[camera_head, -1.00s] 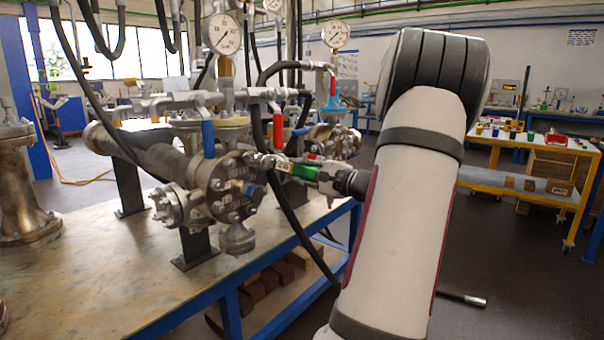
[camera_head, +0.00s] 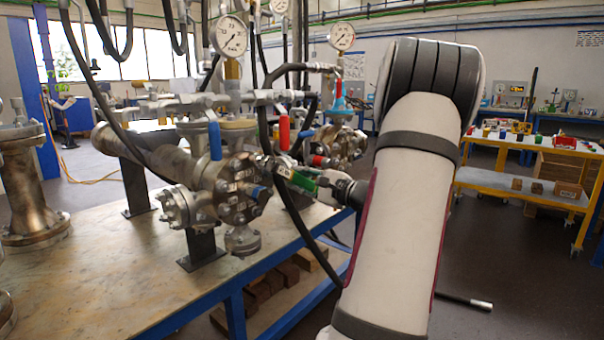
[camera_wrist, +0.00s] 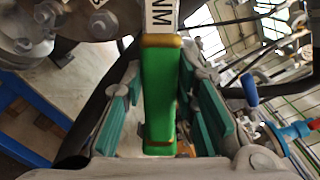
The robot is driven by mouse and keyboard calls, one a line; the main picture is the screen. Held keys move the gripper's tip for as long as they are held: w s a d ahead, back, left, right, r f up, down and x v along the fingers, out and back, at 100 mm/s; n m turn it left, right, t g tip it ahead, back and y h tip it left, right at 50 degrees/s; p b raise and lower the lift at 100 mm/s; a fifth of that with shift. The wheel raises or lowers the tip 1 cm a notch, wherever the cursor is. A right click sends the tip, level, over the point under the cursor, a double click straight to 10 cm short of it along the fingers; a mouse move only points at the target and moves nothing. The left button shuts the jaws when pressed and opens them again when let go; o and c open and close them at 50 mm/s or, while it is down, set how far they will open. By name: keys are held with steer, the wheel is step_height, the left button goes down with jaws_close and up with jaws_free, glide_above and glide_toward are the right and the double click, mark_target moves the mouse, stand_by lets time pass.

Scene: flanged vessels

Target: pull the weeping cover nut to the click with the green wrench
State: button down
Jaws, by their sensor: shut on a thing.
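The green wrench (camera_head: 303,181) shows at the right of the flanged vessel's round bolted cover (camera_head: 240,190) in the head view. My gripper (camera_head: 322,188) is shut on its green handle, which fills the middle of the wrist view (camera_wrist: 160,95) between my teal finger pads. A pale shaft part marked "NM" (camera_wrist: 160,14) runs out of the top of that view. Cover nuts (camera_wrist: 102,24) show at its upper left. The wrench's far end is out of the wrist view and small in the head view. I cannot tell whether it sits on a nut or which nut weeps.
The vessel stands on a wooden-topped bench (camera_head: 130,285) with a blue frame. Hoses, a red-handled valve (camera_head: 284,132), a blue handle (camera_head: 215,140) and pressure gauges (camera_head: 230,36) crowd around it. A yellow cart (camera_head: 520,185) stands at the right, beyond open floor.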

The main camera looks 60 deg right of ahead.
steer(key=s+a+f+m+p, duration=0.1)
steer(key=s+a+f+m, duration=0.1)
steer(key=s+a+m, duration=0.1)
steer(key=shift+s+a+f+m+p, duration=0.3)
steer(key=shift+s+a+f+p, duration=0.1)
steer(key=shift+s, duration=0.2)
stand_by(0.4)
